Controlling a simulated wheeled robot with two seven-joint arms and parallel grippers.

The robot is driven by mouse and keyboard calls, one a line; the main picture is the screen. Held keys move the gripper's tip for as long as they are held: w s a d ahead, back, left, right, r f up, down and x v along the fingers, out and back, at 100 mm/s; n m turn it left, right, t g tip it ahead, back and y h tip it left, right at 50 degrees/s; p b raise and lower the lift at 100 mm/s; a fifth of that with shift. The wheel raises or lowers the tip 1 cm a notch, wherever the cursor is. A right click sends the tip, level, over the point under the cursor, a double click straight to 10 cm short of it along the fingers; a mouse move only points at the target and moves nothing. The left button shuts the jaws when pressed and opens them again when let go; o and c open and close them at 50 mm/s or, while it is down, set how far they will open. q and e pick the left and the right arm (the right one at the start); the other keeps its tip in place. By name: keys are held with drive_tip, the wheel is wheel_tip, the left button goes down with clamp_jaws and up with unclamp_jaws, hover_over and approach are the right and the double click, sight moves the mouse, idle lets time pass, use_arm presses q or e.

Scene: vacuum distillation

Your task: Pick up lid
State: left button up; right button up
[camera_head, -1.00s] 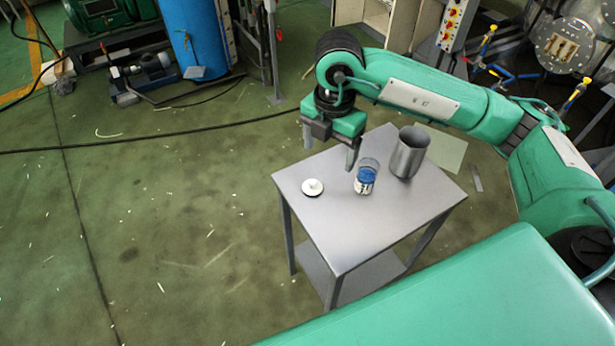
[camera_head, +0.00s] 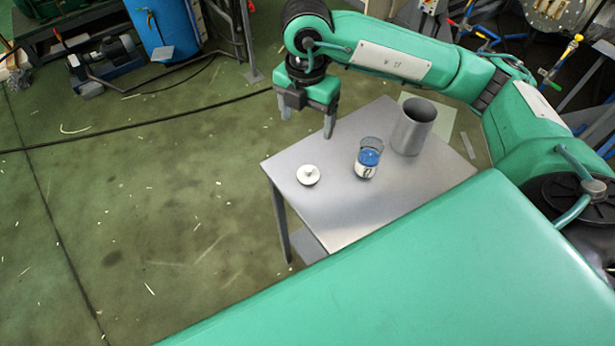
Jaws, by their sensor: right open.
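The lid (camera_head: 308,175) is a small white disc with a knob on top. It lies flat near the left side of the grey metal table (camera_head: 350,222). My right gripper (camera_head: 307,121) is open and empty, with its fingers pointing down. It hangs above and behind the lid in the picture, near the table's back left edge, and does not touch it. My left gripper is out of view.
A glass jar with blue contents and a label (camera_head: 367,160) stands right of the lid. A tall grey metal cup (camera_head: 412,127) stands behind it at the table's right. A blue cylinder (camera_head: 160,28) and a pump (camera_head: 105,55) stand on the floor at the back left.

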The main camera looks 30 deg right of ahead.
wheel_tip(320, 180, down, 4)
drive_tip(key=b, duration=0.3)
hover_over(308, 168)
drive_tip(key=f, duration=0.8)
drive_tip(key=shift+a+f, duration=0.2)
drive_tip(key=shift+f, duration=0.15)
drive_tip(key=f, duration=0.1)
drive_tip(key=f+p, duration=0.1)
drive_tip(key=f, duration=0.2)
drive_tip(key=shift+s+d+f, duration=0.1)
drive_tip(key=shift+d, duration=0.15)
drive_tip(key=shift+f, duration=0.5)
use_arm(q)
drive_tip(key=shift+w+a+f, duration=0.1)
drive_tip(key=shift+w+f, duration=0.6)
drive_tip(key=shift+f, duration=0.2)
use_arm(e)
drive_tip(key=c, duration=1.1)
